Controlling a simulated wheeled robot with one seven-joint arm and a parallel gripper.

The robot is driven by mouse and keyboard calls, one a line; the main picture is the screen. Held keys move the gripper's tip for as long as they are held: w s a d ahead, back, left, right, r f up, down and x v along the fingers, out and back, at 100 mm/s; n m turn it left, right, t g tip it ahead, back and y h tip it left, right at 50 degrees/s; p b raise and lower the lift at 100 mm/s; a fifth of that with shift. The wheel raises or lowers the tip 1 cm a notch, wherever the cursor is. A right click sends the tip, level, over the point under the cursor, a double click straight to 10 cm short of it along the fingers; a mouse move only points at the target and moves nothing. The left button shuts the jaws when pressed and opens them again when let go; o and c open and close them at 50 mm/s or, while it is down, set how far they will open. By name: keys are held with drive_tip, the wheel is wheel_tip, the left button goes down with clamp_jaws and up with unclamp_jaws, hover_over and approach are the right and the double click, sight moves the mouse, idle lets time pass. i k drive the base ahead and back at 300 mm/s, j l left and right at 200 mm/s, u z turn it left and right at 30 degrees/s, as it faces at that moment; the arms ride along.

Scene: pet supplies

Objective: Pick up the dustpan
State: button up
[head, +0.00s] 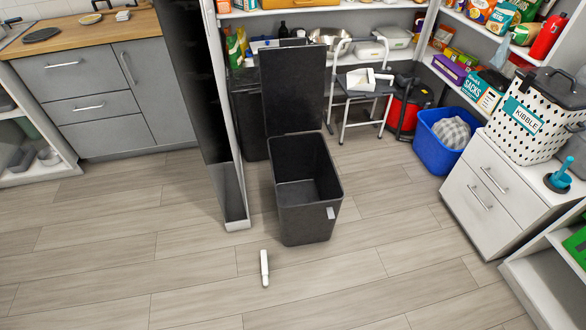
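A white, shallow scoop-shaped thing that looks like the dustpan (362,79) lies on top of a step stool (340,98) at the back of the pantry. My gripper is not in view.
An open black bin (305,215) stands on the floor in front of the stool. A small white stick-like object (264,268) lies nearer. A blue tub (437,158) and white cabinet (490,190) stand right. The foreground floor is mostly clear.

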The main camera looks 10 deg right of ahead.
sight(353, 77)
drive_tip(key=i+l+z, duration=0.4)
drive_tip(key=i, duration=0.55)
drive_tip(key=i+z, duration=0.35)
drive_tip(key=i, duration=0.65)
drive_tip(key=i+u, duration=0.1)
drive_tip(key=i, duration=0.45)
drive_tip(key=i+l+u, duration=0.1)
drive_tip(key=i, duration=0.45)
